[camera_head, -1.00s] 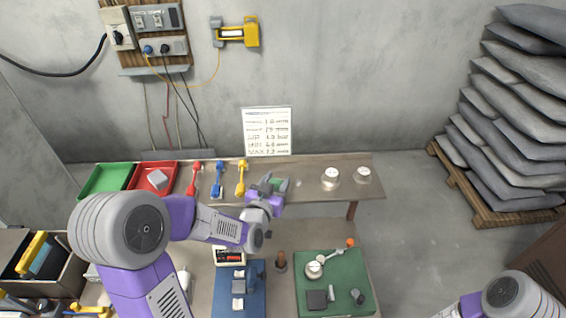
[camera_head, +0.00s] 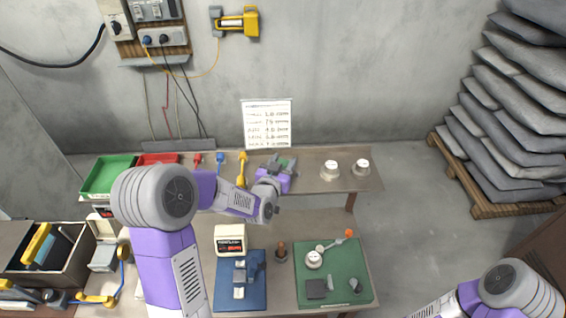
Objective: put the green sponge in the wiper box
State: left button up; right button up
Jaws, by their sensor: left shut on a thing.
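My left gripper (camera_head: 280,169) is over the back shelf, pointing away from me. It is shut on a green thing that looks like the green sponge (camera_head: 285,162); only a small part of it shows between the grey fingers. A dark open box with brown walls (camera_head: 71,268) stands at the far left and holds yellow and blue things; I cannot tell for sure that it is the wiper box. My right arm shows at the lower right, and its gripper is out of the picture.
The back shelf holds a green tray (camera_head: 99,188), a red tray (camera_head: 150,159), red, blue and yellow (camera_head: 242,170) tools and two pale round weights (camera_head: 331,169). A blue mat (camera_head: 224,300) and a green mat (camera_head: 345,262) with parts lie nearer. Stacked sacks (camera_head: 515,120) stand right.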

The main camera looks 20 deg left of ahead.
pick_arm(q)
jog(key=o, duration=1)
jog(key=shift+o, duration=0.2)
